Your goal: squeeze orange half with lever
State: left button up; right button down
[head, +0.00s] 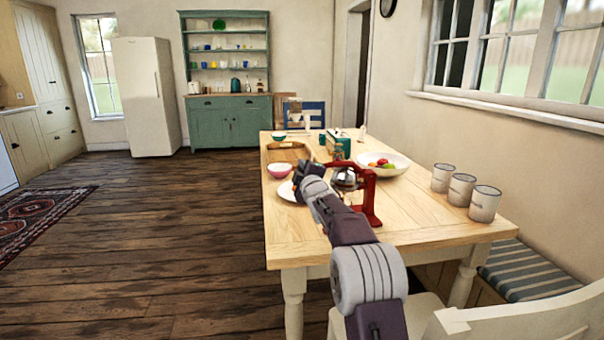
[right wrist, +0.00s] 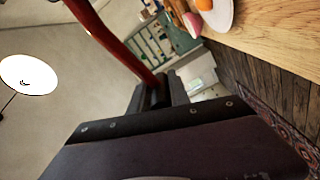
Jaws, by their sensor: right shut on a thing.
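The red lever press (head: 371,200) stands on the table, with a silver metal part (head: 345,178) between its uprights. My right gripper (head: 304,170) is over the table, left of the press. In the right wrist view my right gripper (right wrist: 160,94) is shut on the red lever (right wrist: 112,40), which runs from the upper left down between the fingers. An orange piece (right wrist: 204,4) lies on a white plate (right wrist: 220,16); the plate also shows in the head view (head: 284,192). I cannot see whether fruit is inside the press. My left gripper is out of view.
A pink bowl (head: 280,171) and a wooden tray (head: 286,153) are beyond the plate. A fruit bowl (head: 398,166) stands behind the press, and three canisters (head: 484,204) line the right side. The wooden table's (head: 310,238) front is clear.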

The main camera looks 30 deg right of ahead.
jog(key=shift+f+b, duration=0.3)
jog(key=shift+f, duration=0.35)
jog(key=c, duration=1.2)
grip_release()
jog(key=shift+d, duration=0.1)
jog(key=shift+c, duration=0.2)
jog(key=shift+s, duration=0.5)
jog(key=v, duration=0.8)
jog(key=shift+b, duration=0.45)
jog(key=shift+r, duration=0.1)
